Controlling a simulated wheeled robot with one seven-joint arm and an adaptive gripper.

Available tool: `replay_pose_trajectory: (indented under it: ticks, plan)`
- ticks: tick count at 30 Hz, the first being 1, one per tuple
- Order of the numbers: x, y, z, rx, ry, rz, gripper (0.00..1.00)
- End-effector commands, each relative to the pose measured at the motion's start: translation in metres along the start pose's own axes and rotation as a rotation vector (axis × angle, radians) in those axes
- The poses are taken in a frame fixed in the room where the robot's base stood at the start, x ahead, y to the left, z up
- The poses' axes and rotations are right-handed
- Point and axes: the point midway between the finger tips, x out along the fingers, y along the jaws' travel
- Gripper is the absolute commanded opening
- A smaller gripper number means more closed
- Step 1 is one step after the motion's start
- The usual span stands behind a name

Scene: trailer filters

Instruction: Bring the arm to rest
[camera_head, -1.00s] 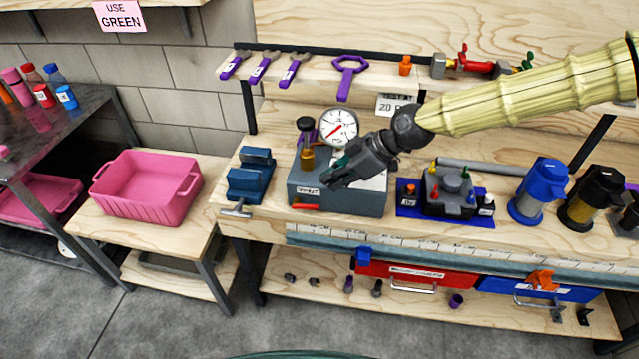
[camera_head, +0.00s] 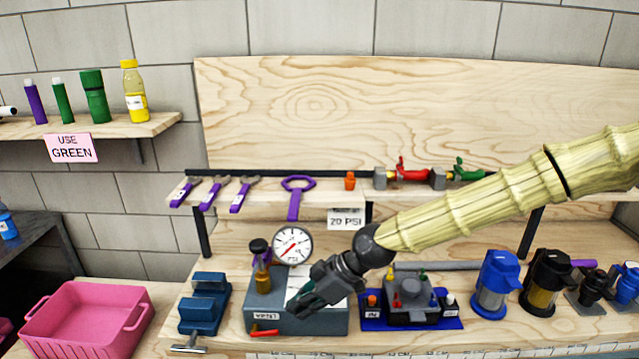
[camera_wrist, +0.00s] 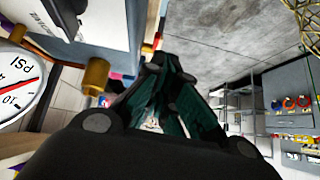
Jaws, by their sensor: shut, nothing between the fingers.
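My arm (camera_head: 480,212), in a pale yellow ribbed sleeve, reaches in from the right in the head view. My gripper (camera_head: 296,306) is dark with green-tinted fingers and points down to the left, in front of the grey gauge box (camera_head: 325,322). It is shut and empty. I cannot tell whether it touches the box. In the wrist view the fingers (camera_wrist: 158,75) converge, with the white gauge dial (camera_wrist: 18,88) at the left edge.
The pressure gauge (camera_head: 292,245) stands close to my gripper. A blue vise (camera_head: 203,305) is left, a blue tray (camera_head: 437,322) with a grey fixture right, then blue (camera_head: 494,285) and black (camera_head: 545,283) canisters. A tool shelf (camera_head: 330,200) runs behind. A pink bin (camera_head: 85,325) is lower left.

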Motion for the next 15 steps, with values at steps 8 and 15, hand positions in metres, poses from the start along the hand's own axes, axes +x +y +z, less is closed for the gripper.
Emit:
replay_pose_trajectory:
  ticks: [8, 15]
  plan:
    - [0.087, -0.065, 0.099, 0.407, -0.063, -0.032, 0.00]
    - [0.135, -0.136, 0.208, 0.815, -0.179, 0.030, 0.00]
